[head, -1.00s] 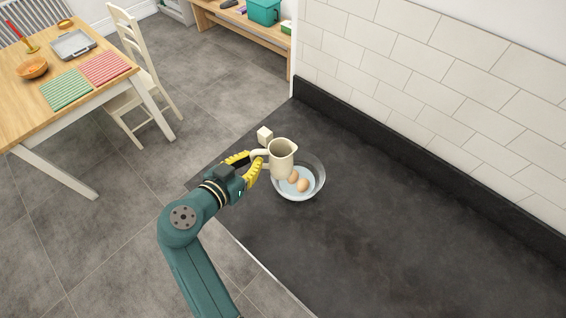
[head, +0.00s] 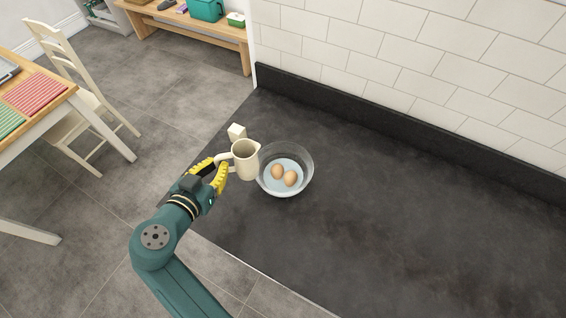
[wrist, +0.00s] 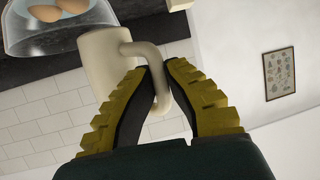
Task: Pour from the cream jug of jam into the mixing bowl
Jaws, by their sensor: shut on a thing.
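The cream jug (head: 246,161) is upright in the head view, its spout toward the right. My gripper (head: 217,172) is shut on the jug's handle at its left side. The wrist view shows the yellow fingers (wrist: 160,88) closed around the handle of the jug (wrist: 104,62). The clear glass mixing bowl (head: 303,181) stands on the dark counter just right of the jug. Two brown eggs (head: 284,176) lie in it. The jug is beside the bowl's left rim, and I cannot tell if they touch. The jam inside the jug cannot be made out.
A small cream block (head: 237,131) sits on the counter just behind the jug. The dark counter (head: 400,220) is clear to the right, with a tiled wall (head: 400,60) behind. A wooden table (head: 60,100) and a white chair (head: 75,90) stand at the left.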

